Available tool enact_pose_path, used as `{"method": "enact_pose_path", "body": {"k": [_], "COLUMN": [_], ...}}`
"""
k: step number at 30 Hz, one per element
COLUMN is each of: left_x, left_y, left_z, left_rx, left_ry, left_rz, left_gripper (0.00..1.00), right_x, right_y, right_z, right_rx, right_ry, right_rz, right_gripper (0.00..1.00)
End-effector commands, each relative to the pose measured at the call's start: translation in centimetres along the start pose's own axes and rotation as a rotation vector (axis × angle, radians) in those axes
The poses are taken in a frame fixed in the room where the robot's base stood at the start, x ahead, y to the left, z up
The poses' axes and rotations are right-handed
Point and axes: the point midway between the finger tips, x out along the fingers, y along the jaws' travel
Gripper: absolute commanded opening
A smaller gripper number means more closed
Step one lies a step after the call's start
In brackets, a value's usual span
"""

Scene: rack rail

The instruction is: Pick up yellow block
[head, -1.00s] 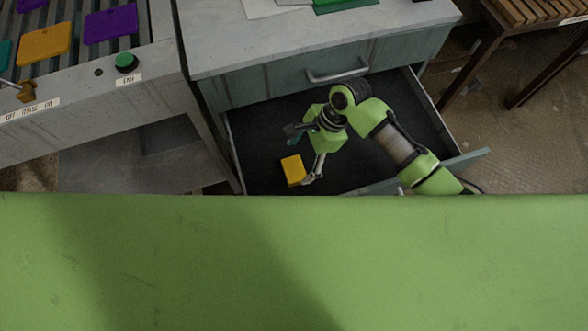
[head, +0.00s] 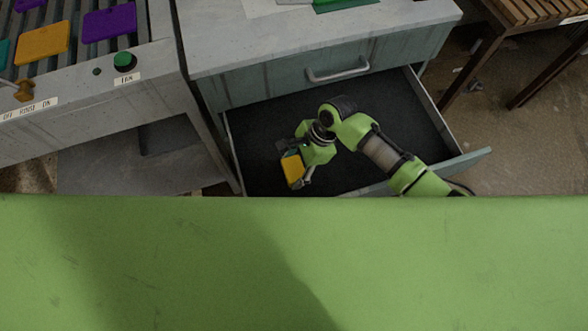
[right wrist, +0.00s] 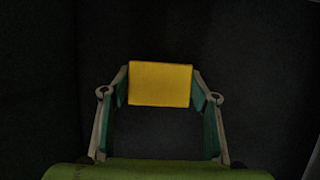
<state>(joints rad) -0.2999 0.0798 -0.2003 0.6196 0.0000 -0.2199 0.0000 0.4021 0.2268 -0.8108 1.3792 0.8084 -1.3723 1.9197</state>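The yellow block (head: 292,168) sits in the pulled-out drawer (head: 415,150), toward its front left. My right gripper (head: 291,166) is low over the drawer, with its fingers on either side of the block. In the right wrist view the block (right wrist: 160,84) lies between the tips of my right gripper (right wrist: 160,88), one finger close to each side. The fingers look spread; I cannot tell whether they touch the block. My left gripper is not in view.
The drawer's walls surround my right gripper, and the rest of its dark floor looks empty. The cabinet top (head: 240,45) overhangs behind. A rack (head: 70,70) with purple and orange plates stands at left, a wooden bench (head: 530,15) at right.

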Motion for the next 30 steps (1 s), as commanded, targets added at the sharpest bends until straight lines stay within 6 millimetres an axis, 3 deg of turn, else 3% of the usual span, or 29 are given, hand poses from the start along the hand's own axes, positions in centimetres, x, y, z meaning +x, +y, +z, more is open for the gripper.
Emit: {"method": "enact_pose_path", "body": {"k": [10, 21, 30], "left_x": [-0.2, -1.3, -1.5], "left_y": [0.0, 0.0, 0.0], "left_z": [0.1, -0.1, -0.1], "left_rx": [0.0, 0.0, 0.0], "left_ry": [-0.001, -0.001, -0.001], "left_rz": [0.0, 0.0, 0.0], "left_gripper": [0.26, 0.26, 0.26], "right_x": [-0.6, -7.1, -9.3], "right_y": [0.0, -0.1, 0.0], "right_z": [0.3, 3.0, 3.9], "right_rx": [-0.001, -0.003, -0.001], "right_ry": [-0.001, -0.002, -0.001], "right_rz": [0.0, -0.002, 0.0], "right_gripper": [0.31, 0.31, 0.31]}}
